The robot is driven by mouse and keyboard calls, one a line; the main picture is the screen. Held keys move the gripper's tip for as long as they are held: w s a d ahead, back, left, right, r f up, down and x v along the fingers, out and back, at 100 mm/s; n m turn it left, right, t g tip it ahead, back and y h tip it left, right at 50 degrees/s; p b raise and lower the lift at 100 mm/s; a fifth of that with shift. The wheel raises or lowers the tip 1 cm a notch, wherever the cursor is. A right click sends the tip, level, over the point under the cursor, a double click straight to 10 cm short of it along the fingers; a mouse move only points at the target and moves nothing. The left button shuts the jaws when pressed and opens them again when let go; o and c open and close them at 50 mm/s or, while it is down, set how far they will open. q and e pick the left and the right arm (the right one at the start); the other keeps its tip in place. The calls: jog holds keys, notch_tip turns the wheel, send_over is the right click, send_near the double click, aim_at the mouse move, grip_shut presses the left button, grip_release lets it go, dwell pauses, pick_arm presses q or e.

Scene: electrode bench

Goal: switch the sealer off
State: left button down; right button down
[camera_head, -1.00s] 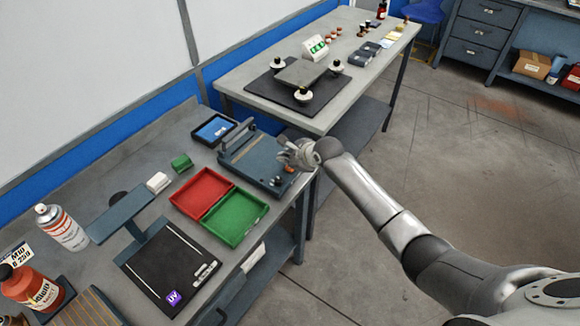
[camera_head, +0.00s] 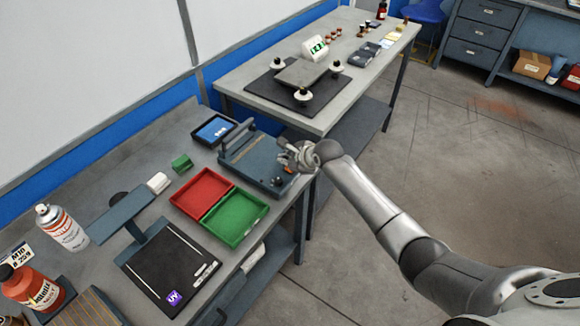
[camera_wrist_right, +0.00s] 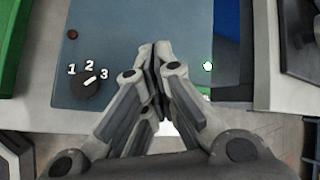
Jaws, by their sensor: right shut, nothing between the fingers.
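The sealer (camera_head: 262,160) is a flat blue-grey device with a raised bar, near the right end of the near bench. Its dial (camera_wrist_right: 88,84) is a dark knob marked 1, 2, 3, with its white pointer towards 3. A small greenish-white light (camera_wrist_right: 207,67) shows on the right of the fingers in the wrist view. My right gripper (camera_head: 288,158) is shut and empty over the sealer's front right corner. Its fingertips (camera_wrist_right: 154,48) hide part of the panel. A small orange spot (camera_head: 289,169) shows by the fingers; whether they touch it, I cannot tell.
A red tray (camera_head: 203,188) and a green tray (camera_head: 236,217) lie left of the sealer. A tablet (camera_head: 213,130) is behind it. A black UV plate (camera_head: 170,268) lies farther left. A second bench (camera_head: 245,88) stands beyond. The floor on the right is clear.

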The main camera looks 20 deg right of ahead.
jog(key=shift+f, duration=0.4)
dwell(0.5)
jog(key=shift+r+p, duration=0.7)
jog(key=shift+p, duration=0.3)
notch_tip(320, 180, up, 6)
jog(key=p, duration=0.6)
jog(key=shift+p, duration=0.3)
